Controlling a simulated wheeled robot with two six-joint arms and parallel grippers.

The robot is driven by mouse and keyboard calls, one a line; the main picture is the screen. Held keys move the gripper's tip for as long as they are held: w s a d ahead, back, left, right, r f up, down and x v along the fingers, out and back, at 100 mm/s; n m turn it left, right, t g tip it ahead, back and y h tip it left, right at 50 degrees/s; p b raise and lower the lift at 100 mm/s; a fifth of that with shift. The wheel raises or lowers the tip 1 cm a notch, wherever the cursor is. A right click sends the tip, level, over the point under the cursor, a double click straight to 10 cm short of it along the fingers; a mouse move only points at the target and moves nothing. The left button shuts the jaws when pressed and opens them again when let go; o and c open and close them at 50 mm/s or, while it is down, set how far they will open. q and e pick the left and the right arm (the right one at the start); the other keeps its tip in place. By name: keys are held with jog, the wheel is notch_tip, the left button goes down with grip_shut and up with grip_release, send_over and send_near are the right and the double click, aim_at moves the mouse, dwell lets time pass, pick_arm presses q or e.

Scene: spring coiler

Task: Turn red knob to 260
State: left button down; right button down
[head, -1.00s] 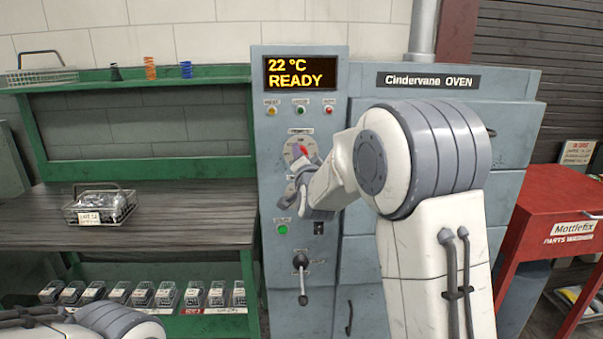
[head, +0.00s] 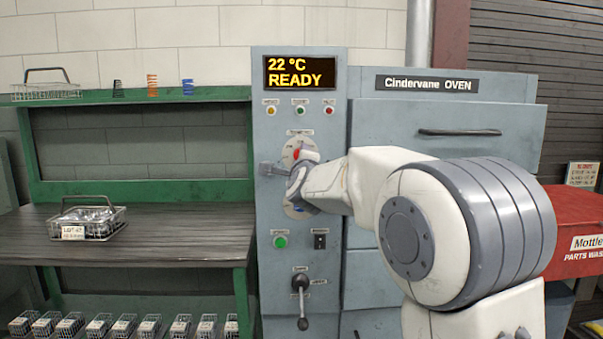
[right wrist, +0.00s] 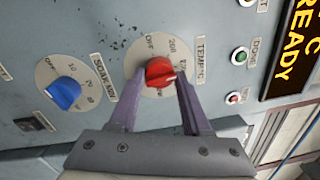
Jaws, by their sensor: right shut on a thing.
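The red knob (right wrist: 160,72) sits on a round pale dial beside a TEMP °C label. It also shows in the head view (head: 299,155), partly covered by my right gripper (head: 290,168). In the right wrist view my right gripper (right wrist: 158,78) has one finger on each side of the knob and is shut on it. The knob's white mark points to the lower right in that view; the exact setting is unclear because a finger hides part of the scale. The display (head: 300,73) reads 22 °C READY. My left gripper is not in view.
A blue knob (right wrist: 64,93) on the SOAK dial is close beside the red one. Below on the panel are a green button (head: 280,241) and a black-handled lever (head: 301,285). A wire basket (head: 87,223) stands on the bench at left.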

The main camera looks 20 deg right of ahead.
jog(key=shift+w+a+f+m+g+h+b, duration=0.15)
jog(key=shift+m+b, duration=0.75)
jog(key=shift+m, duration=1.05)
jog(key=shift+s+f+m+g+h+b, duration=0.1)
jog(key=shift+m+b, duration=0.8)
jog(key=shift+m, duration=1)
jog(key=shift+w+a+f+m+g+h+b, duration=0.15)
jog(key=shift+m+b, duration=0.75)
jog(key=shift+m, duration=1.05)
jog(key=shift+s+r, duration=0.1)
jog(key=shift+c, duration=1.9)
grip_release()
jog(key=shift+r, duration=0.1)
jog(key=shift+d, duration=0.1)
